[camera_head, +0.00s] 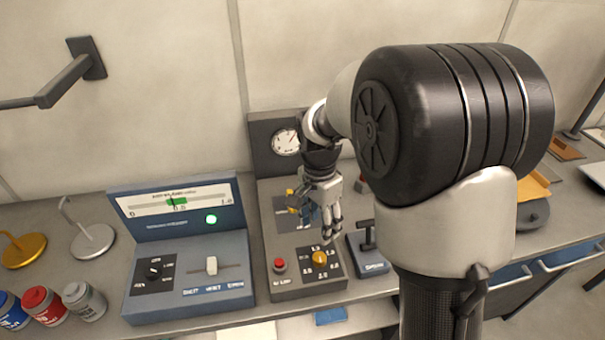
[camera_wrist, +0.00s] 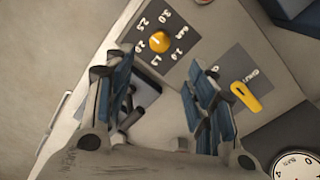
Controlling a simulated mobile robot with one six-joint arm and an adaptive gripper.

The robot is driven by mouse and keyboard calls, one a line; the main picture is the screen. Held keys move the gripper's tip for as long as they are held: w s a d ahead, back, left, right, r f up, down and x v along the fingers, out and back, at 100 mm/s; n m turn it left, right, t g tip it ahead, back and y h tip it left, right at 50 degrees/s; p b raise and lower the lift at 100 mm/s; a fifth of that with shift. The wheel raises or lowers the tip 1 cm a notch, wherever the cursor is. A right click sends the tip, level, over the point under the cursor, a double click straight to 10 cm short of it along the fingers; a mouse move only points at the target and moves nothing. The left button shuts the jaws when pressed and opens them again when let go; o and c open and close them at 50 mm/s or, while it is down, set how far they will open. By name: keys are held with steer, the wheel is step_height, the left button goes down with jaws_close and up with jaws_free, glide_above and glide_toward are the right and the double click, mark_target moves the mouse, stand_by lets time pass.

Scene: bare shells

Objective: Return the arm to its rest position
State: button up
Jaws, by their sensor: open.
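My gripper (camera_head: 326,208) is open and empty in the head view, hanging from my arm over the grey control panel. In the wrist view my gripper (camera_wrist: 165,100) shows its two blue-padded fingers spread apart with nothing held between them. The grey panel (camera_head: 310,292) is below and behind the fingers. Its yellow knob (camera_head: 319,258) sits just below the fingertips in the head view; the knob also shows in the wrist view (camera_wrist: 160,41), beyond the fingers. I cannot tell whether the fingers touch the panel. My arm's large dark joint hides part of the bench at the right.
A blue console (camera_head: 188,260) with a slider and a lit green lamp stands left of the panel. A red button (camera_head: 279,265) and a gauge (camera_head: 286,142) are on the panel. A small lever box (camera_head: 367,252) stands close right. Paint jars (camera_head: 42,304) stand at far left.

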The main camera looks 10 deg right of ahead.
steer(key=s+r+n+t, duration=0.3)
steer(key=s+r+n, duration=0.3)
steer(key=s+r, duration=0.45)
steer(key=s+r+n+t, duration=0.2)
steer(key=s+n, duration=0.4)
steer(key=s, duration=0.6)
steer(key=shift+d+n+b, duration=0.15)
steer(key=shift+n+b, duration=0.15)
steer(key=shift+b, duration=0.1)
